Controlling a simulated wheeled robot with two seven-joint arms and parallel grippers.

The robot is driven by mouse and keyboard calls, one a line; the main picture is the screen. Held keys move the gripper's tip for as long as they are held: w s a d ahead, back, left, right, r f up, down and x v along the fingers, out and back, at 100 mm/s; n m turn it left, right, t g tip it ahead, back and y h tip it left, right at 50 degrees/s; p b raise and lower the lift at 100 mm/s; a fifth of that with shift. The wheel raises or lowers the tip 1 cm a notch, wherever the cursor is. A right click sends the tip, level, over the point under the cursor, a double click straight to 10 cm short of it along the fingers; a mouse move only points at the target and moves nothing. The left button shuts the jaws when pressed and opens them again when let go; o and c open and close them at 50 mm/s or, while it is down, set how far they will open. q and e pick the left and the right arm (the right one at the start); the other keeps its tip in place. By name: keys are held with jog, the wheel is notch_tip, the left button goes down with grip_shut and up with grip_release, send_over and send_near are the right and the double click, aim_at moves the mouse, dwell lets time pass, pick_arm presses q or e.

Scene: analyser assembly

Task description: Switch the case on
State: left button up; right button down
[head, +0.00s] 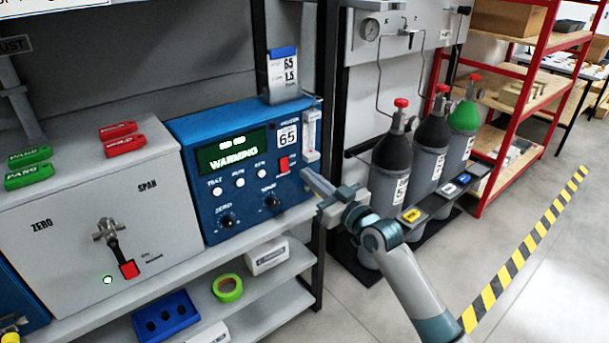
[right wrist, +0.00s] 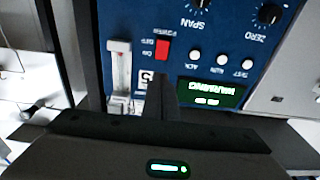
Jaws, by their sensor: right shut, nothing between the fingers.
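The blue analyser case (head: 240,150) stands on the bench. Its lit green display (head: 233,151) reads what looks like "WARMING". A red rocker switch (head: 284,165) sits on the right of its front panel, and it also shows in the right wrist view (right wrist: 162,48). My right gripper (head: 307,174) is shut and empty, with its fingertips pointing at the panel just right of the switch. In the right wrist view the dark fingers (right wrist: 162,85) show below the red switch, apart from it in the picture. Contact cannot be told. My left gripper is not in view.
A grey box (head: 75,225) marked ZERO and SPAN stands left of the case, with green and red tags on top. A flowmeter tube (head: 311,133) is on the case's right edge. Gas cylinders (head: 392,170) stand to the right. A lower shelf holds a green tape roll (head: 227,288).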

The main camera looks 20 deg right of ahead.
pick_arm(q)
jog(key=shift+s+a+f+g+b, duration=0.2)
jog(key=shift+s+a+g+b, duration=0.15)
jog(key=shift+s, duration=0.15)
pick_arm(e)
jog(key=shift+r+v, duration=0.2)
jog(key=shift+v, duration=0.75)
jog(key=shift+r+v, duration=0.2)
jog(key=shift+v, duration=0.8)
jog(key=shift+r+v, duration=0.2)
jog(key=shift+v, duration=0.75)
